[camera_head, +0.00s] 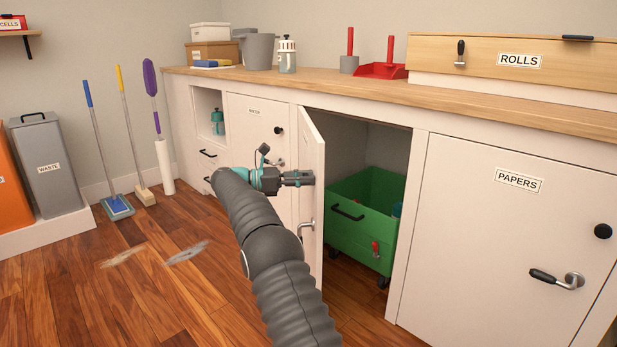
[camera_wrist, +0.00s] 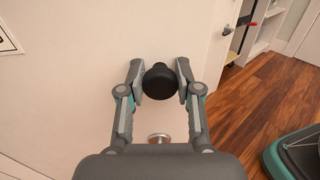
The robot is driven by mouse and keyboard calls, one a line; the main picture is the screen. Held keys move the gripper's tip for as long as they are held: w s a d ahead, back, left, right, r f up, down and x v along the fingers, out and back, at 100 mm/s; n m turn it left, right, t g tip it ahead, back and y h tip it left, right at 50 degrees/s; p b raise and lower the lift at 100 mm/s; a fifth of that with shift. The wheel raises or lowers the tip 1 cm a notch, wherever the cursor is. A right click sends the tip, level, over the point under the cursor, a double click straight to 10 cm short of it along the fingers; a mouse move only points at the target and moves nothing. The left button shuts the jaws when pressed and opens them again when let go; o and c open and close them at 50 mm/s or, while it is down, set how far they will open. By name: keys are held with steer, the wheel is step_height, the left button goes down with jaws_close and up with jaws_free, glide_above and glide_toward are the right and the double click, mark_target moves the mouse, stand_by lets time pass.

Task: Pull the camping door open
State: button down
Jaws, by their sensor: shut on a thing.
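The white cabinet door (camera_head: 313,150) stands partly open, swung out from the cabinet with its free edge toward me. Its label cannot be read here. My gripper (camera_head: 299,178) is at the door's outer face. In the wrist view my gripper (camera_wrist: 161,84) is shut on a round black knob (camera_wrist: 159,78), one finger on each side. The knob is hidden by the fingers in the head view. A metal lever handle (camera_head: 306,226) sits lower on the door; it also shows below the knob in the wrist view (camera_wrist: 160,138).
Behind the door, the open compartment holds a green wheeled crate (camera_head: 365,215). The shut PAPERS door (camera_head: 490,240) is to the right. A worktop (camera_head: 330,88) runs above.

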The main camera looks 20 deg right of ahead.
steer(key=shift+a, duration=0.15)
steer(key=c, duration=0.8)
jaws_free()
steer(key=v, duration=0.7)
steer(key=shift+a, duration=0.2)
steer(key=shift+w, duration=0.1)
steer(key=shift+c, duration=0.2)
